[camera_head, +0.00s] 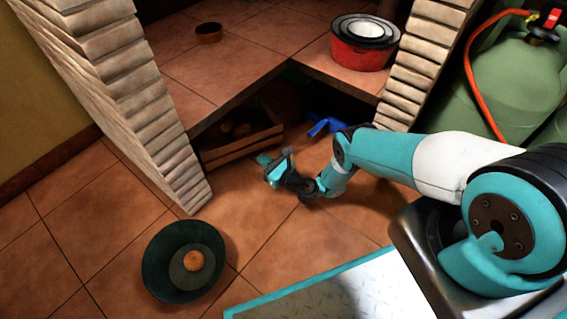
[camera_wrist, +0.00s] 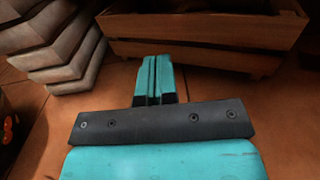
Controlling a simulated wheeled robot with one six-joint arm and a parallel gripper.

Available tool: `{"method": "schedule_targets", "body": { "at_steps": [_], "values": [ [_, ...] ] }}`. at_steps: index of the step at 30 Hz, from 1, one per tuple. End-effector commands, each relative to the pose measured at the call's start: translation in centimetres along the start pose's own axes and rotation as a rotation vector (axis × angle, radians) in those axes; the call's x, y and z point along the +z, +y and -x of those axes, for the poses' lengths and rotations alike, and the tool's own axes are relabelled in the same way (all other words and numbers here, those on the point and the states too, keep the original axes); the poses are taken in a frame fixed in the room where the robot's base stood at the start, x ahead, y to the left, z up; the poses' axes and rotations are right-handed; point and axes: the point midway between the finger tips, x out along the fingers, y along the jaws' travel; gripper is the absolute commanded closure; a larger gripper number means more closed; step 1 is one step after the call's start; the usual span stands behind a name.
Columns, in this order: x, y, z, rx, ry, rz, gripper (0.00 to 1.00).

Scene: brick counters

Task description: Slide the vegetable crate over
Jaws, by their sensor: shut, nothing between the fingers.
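The vegetable crate (camera_head: 240,142) is a brown wooden slatted box on the tiled floor, under the counter between the brick pillars. Dark round shapes, hard to make out, lie inside it. In the wrist view the slatted front of the crate (camera_wrist: 205,46) spans the top of the picture. My gripper (camera_head: 265,160) is low over the floor, close to the front right of the crate. Its teal fingers (camera_wrist: 155,75) are shut together and empty. They point at the crate's front; whether they touch it I cannot tell.
A brick pillar (camera_head: 150,120) stands left of the crate. A blue object (camera_head: 325,124) lies on the floor to its right. Above, the counter holds a red pot (camera_head: 362,55) and a small bowl (camera_head: 208,33). Green gas cylinders (camera_head: 510,80) stand right.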

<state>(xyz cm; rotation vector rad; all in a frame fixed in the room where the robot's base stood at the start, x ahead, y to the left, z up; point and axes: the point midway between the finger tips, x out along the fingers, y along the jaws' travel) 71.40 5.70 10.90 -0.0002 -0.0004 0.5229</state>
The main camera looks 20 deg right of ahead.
Motion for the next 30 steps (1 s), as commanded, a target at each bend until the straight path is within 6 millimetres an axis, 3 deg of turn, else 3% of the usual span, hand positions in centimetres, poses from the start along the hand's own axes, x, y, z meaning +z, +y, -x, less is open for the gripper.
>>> {"method": "schedule_targets", "body": {
  "at_steps": [1,13,26,30],
  "values": [
    [0.8,-0.1,1.0,-0.004,0.002,-0.002,1.0],
    [0.3,-0.1,7.0,-0.004,0.001,0.0,1.0],
    [0.0,0.0,8.0,-0.001,0.0,0.0,1.0],
    [0.4,-0.2,7.4,0.01,0.0,0.017,0.7]
  ]
}}
